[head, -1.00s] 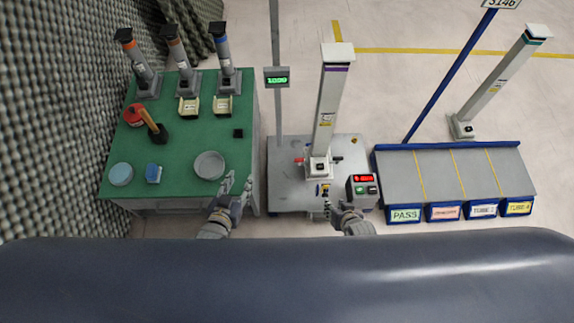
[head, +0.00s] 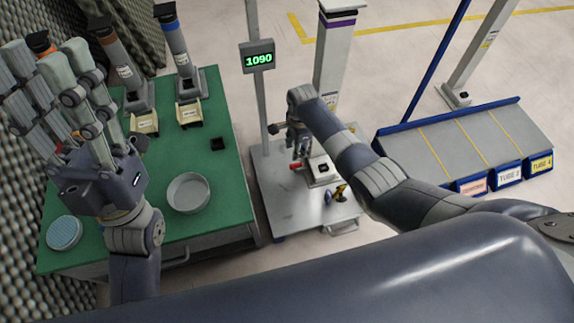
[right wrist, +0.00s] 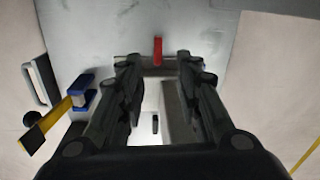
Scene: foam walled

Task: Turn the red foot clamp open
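The red foot clamp (head: 296,166) is a small red lever at the left of the grey-white foot (head: 320,171) of the tall column with a purple band. In the right wrist view the red clamp (right wrist: 158,50) stands upright in the picture, between and just beyond the fingertips; I cannot tell whether they touch it. My right gripper (head: 280,129) is above and near the clamp. In the right wrist view my right gripper (right wrist: 158,62) is open, its fingers apart. My left gripper (head: 45,75) is raised over the green table, fingers spread and empty.
The column (head: 333,65) rises behind my right arm from the metal platform (head: 285,212). A display (head: 258,57) reading 1090 hangs on a post beside it. A yellow-and-blue part (right wrist: 72,103) lies left of the fingers. A round grey dish (head: 188,193) sits on the green table (head: 215,222).

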